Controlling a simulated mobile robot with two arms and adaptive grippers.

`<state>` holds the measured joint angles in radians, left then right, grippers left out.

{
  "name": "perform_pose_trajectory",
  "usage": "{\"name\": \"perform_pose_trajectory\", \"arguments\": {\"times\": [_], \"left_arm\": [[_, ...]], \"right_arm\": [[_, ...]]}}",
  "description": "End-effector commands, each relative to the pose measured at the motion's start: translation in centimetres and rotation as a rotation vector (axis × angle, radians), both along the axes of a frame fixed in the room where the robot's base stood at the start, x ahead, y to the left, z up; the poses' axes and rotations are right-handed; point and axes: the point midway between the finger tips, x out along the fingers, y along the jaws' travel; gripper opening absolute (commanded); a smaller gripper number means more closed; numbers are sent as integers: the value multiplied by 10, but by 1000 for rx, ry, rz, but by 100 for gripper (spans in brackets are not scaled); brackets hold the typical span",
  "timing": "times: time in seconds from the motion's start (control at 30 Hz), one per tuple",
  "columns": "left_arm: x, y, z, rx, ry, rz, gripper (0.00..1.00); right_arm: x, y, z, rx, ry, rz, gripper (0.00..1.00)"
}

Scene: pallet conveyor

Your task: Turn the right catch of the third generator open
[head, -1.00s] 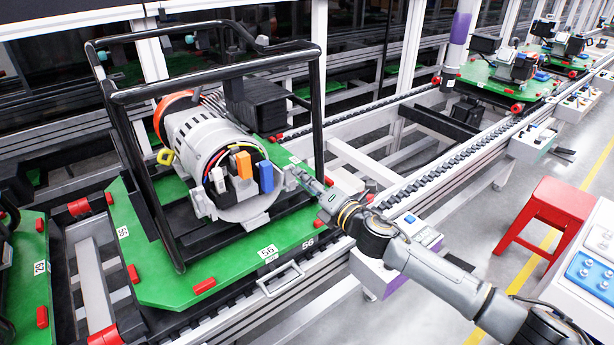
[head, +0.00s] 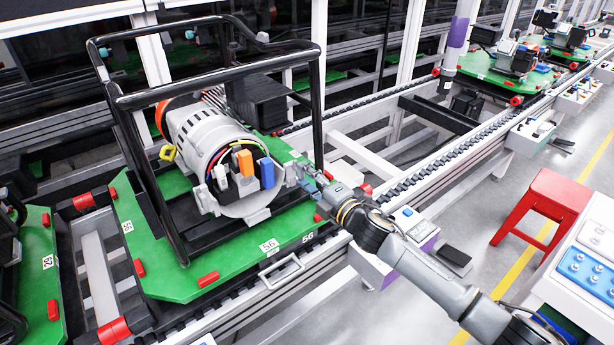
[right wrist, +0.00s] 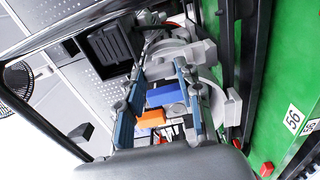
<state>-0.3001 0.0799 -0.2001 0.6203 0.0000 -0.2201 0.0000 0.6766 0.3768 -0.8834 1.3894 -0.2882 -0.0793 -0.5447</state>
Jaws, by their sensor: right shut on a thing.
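The generator (head: 200,135) is a grey cylinder in a black tube frame (head: 215,75), on a green pallet (head: 165,285) numbered 56. Its end carries white, orange and blue connectors (head: 245,163). My right gripper (head: 298,172) is at the right side of the generator's end, inside the frame's right post. It is shut on the right catch, which the fingers mostly hide. In the right wrist view, the blue fingers (right wrist: 160,72) reach toward the generator, with the orange connector (right wrist: 150,118) showing between them. My left gripper is not in view.
The frame's right post (head: 318,115) stands close to my right gripper. The conveyor rail (head: 400,190) runs to the back right, with further loaded pallets (head: 505,70). A red stool (head: 540,205) and a white console (head: 590,270) stand at the right.

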Motion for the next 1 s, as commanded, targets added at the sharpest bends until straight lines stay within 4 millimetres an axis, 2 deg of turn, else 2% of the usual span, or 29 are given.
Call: {"name": "perform_pose_trajectory", "arguments": {"times": [0.37, 0.4, 0.5, 0.83, 1.0], "left_arm": [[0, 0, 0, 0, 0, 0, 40], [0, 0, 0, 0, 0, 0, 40], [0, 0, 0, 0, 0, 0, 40], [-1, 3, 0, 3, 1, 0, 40], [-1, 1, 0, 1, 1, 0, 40]], "right_arm": [[0, 0, -1, 7, 6, -1, 4], [0, 0, -1, 7, 6, -1, 42], [0, 0, -1, 6, 6, -1, 58], [-2, -1, -1, 4, 4, 0, 58], [-16, -13, -2, 4, 5, -1, 58]]}}
